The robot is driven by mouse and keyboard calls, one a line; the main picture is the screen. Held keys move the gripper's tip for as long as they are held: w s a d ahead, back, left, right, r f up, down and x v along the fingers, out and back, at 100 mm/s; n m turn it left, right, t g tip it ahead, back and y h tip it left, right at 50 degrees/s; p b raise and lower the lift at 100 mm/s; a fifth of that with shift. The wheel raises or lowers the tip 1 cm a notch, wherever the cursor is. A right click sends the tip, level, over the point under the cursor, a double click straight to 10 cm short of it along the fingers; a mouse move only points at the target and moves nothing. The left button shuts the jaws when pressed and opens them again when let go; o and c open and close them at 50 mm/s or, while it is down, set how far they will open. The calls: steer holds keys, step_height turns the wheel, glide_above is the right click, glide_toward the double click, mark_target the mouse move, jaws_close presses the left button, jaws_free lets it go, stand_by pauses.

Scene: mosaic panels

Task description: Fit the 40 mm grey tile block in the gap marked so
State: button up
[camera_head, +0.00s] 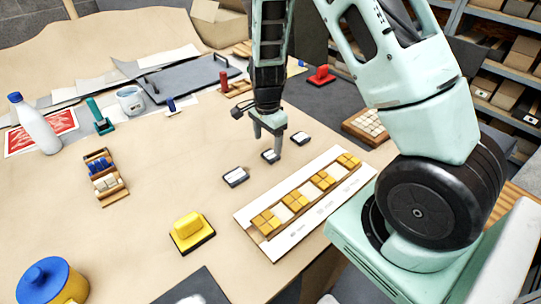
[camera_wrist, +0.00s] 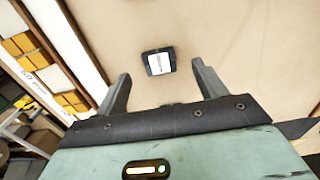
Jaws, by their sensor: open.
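Three small dark-edged tile blocks with pale tops lie in a row on the table: a near one (camera_head: 235,177), a middle one (camera_head: 270,156) and a far one (camera_head: 301,138). I cannot read which is 40 mm. My gripper (camera_head: 267,140) points down over the middle block, open and empty. In the wrist view one block (camera_wrist: 159,62) lies on the table beyond and between the fingertips (camera_wrist: 161,72), apart from them. The white mosaic panel (camera_head: 278,249) holds a row of yellow tile groups with pale gaps between them; its printed size marks are too small to read surely.
A yellow block on a black base (camera_head: 190,230) stands left of the panel. A wooden rack (camera_head: 107,184) and a blue-lidded yellow pot (camera_head: 50,283) are farther left. A tray of pale tiles (camera_head: 367,127) is at right.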

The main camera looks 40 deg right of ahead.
mark_target(271, 155)
steer(key=f, duration=0.2)
steer(key=d+f+p, duration=0.1)
steer(key=f, duration=0.1)
steer(key=shift+s, duration=0.15)
steer(key=shift+f, duration=0.6)
steer(key=c, duration=1.1)
